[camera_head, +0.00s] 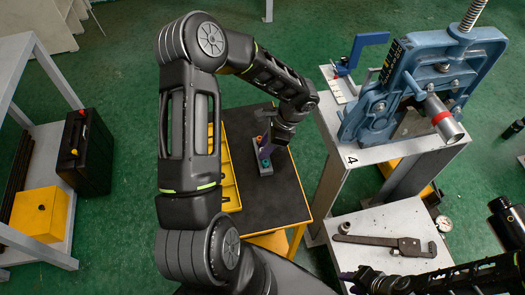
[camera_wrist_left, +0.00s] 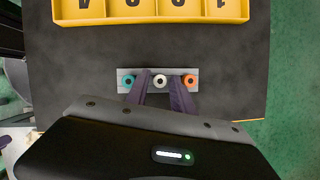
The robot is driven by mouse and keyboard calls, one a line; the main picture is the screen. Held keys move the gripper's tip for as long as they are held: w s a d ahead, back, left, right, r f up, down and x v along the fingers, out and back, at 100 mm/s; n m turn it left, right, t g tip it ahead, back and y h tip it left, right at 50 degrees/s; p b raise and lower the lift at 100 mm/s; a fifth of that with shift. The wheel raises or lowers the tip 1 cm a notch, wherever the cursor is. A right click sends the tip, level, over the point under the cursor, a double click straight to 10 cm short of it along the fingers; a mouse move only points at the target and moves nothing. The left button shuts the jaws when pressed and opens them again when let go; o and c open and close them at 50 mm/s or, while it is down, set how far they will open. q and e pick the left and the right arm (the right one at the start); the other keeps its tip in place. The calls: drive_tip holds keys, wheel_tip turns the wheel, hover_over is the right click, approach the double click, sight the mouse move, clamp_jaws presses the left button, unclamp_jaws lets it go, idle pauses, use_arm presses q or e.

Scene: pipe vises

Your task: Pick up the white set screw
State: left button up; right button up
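The white set screw (camera_wrist_left: 160,81) stands in the middle of a grey holder (camera_wrist_left: 148,73) on the dark table. A teal screw (camera_wrist_left: 129,81) sits on its left and an orange one (camera_wrist_left: 189,81) on its right in the left wrist view. My left gripper (camera_wrist_left: 159,90) is open, its two purple fingers apart on either side of the white screw; I cannot tell their height over the holder. In the head view, the left gripper (camera_head: 266,148) is over the holder (camera_head: 266,170) and hides the white screw. My right gripper (camera_head: 352,277) is at the bottom; its opening is unclear.
A yellow compartment tray (camera_head: 230,185) lies beside the holder on the black table (camera_head: 283,205). A blue pipe vise (camera_head: 400,85) stands on a grey stand to the right. A pipe wrench (camera_head: 385,243) lies on the lower shelf. The table's front part is clear.

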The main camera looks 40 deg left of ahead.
use_arm(q)
drive_tip(key=shift+c, duration=0.4)
clamp_jaws()
